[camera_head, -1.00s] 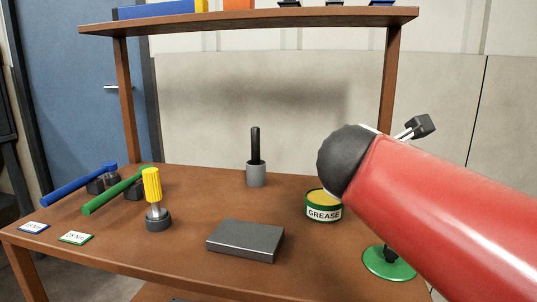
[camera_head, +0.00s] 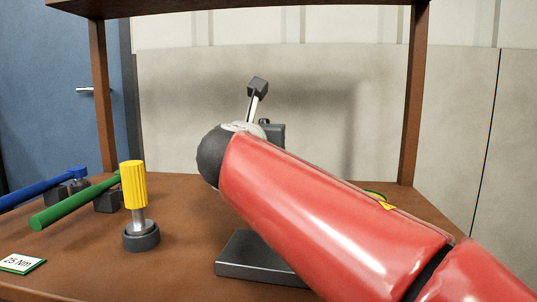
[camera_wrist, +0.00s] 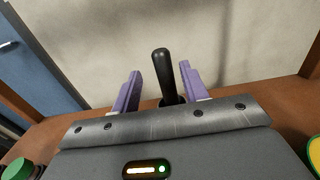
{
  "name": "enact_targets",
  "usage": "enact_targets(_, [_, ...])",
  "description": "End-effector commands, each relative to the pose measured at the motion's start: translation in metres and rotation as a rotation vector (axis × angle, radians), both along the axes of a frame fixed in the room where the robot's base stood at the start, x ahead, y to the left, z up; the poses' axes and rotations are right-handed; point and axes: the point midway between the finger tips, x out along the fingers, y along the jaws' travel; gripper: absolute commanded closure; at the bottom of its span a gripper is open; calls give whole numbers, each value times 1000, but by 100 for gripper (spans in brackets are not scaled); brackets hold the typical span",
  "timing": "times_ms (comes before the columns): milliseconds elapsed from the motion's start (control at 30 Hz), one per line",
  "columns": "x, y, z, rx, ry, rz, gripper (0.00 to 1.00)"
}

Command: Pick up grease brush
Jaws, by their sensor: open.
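The grease brush (camera_wrist: 164,75) shows in the wrist view as an upright black handle. My gripper (camera_wrist: 160,68) is open, with one purple finger on the left of the handle and the other on its right. The handle appears between the fingers, with gaps on both sides; I cannot tell how far ahead it is. The brush's lower part is hidden behind the gripper body. In the head view my red arm and gripper hide most of the brush and the grey cup it stood in.
A yellow-handled tool (camera_head: 134,185) stands left of my arm. Green (camera_head: 75,205) and blue (camera_head: 40,190) handled tools lie farther left. A grey block (camera_head: 250,262) is partly under my arm in view. The grease can (camera_wrist: 314,155) is at the wrist view's right edge. Shelf posts flank the table.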

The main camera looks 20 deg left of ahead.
Motion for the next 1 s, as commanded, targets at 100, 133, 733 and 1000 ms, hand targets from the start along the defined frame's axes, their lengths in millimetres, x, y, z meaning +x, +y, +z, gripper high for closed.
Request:
enact_targets(100, [20,2,4,1,0,-3,56])
enact_targets(133, [24,3,4,2,2,-2,56])
enact_targets(733, [39,8,4,1,0,-1,82])
enact_targets(1000, [39,8,4,1,0,-1,100])
